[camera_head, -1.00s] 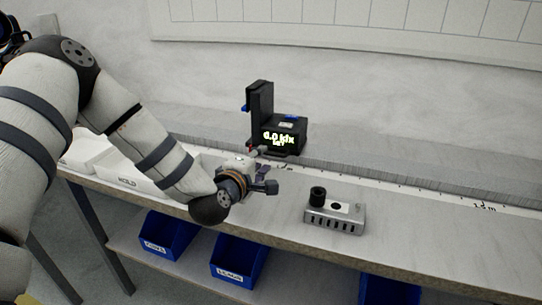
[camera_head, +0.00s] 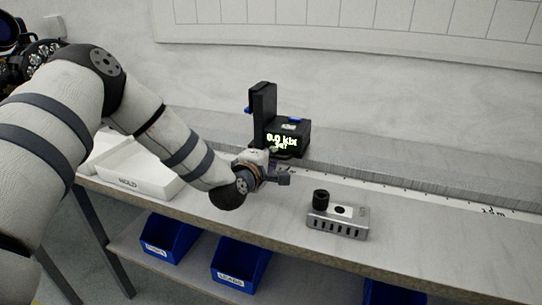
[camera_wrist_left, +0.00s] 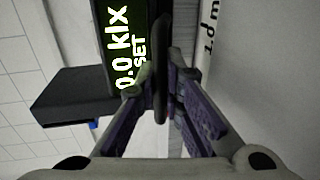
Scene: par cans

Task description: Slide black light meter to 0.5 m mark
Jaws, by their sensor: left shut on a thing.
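My left gripper (camera_head: 276,173) is at the front lower side of the meter. In the left wrist view the purple-grey fingers of my gripper (camera_wrist_left: 163,88) are shut on a thin dark upright part beside the display, which appears to belong to the meter. The 0.5 m mark cannot be made out. My right gripper is not in view.
A white scale strip (camera_head: 425,196) with ticks runs along the back rail, right of the meter. A grey metal block with a black knob (camera_head: 337,220) sits on the bench, front right. A white HOLD tray (camera_head: 140,181) is at left. Blue bins (camera_head: 240,265) sit below.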

